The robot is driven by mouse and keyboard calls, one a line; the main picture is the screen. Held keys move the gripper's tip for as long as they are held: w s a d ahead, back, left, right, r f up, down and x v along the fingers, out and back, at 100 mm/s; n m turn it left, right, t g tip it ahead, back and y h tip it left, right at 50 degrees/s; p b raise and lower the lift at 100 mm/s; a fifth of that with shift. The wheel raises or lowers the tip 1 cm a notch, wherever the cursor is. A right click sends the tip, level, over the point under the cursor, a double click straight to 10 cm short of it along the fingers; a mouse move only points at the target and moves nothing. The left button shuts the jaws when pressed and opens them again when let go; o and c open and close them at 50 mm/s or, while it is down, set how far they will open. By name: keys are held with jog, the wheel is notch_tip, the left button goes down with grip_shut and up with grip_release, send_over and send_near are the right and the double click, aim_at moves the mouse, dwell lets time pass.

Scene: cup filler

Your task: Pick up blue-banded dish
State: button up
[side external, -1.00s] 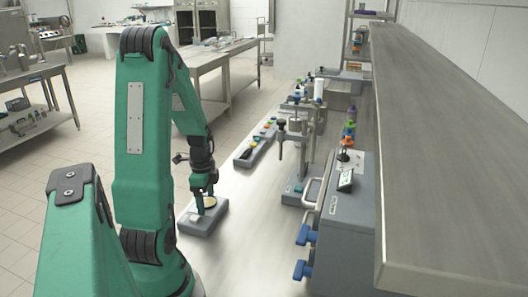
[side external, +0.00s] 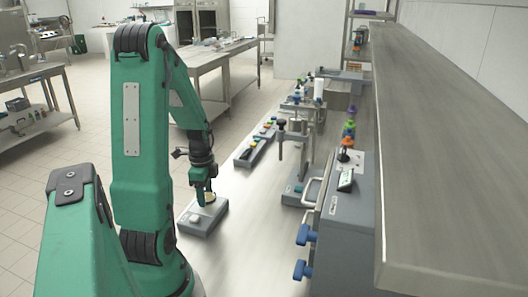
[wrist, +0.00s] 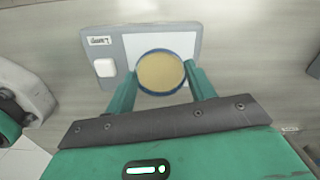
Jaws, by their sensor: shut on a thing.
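The blue-banded dish (wrist: 161,72) is round, with a yellow-tan inside and a dark blue rim. In the wrist view it sits between the green fingers of my gripper (wrist: 160,76), which are shut on it from left and right. In the side view my gripper (side external: 204,196) and the small yellowish dish (side external: 210,196) are over this block (side external: 207,226). The dish appears slightly above the block; the exact gap is hard to tell.
The block carries a white button (wrist: 104,67) and a label. A grey strip of coloured buttons (side external: 256,146) lies farther back. The bench around the block is clear.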

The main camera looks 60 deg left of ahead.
notch_tip(320, 180, up, 2)
jog(key=shift+r, duration=0.1)
jog(key=w+d+r, duration=0.5)
jog(key=d+r, duration=0.2)
jog(key=d, duration=0.3)
jog(key=shift+d, duration=0.25)
dwell(0.4)
